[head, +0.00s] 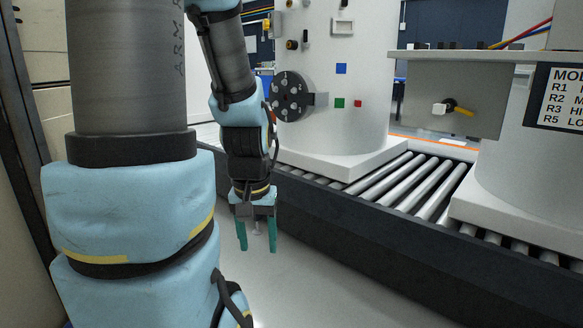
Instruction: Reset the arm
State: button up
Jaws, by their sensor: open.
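My arm comes down in front of the camera, large at the left of the head view. My gripper (257,243) hangs at the arm's end, pointing down, with two teal fingers apart and nothing between them. It is over the grey floor, in front of the dark side rail of a roller conveyor (430,190). It appears apart from the conveyor and the tanks.
A white tank (350,130) with a black round flange (290,97) and coloured squares stands on the conveyor behind my gripper. A second tank (535,165) stands at right, beside a grey panel (420,95) and a label sign (560,97). The floor (310,275) below is clear.

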notch_tip(320, 180, up, 31)
jog(key=p, duration=2.9)
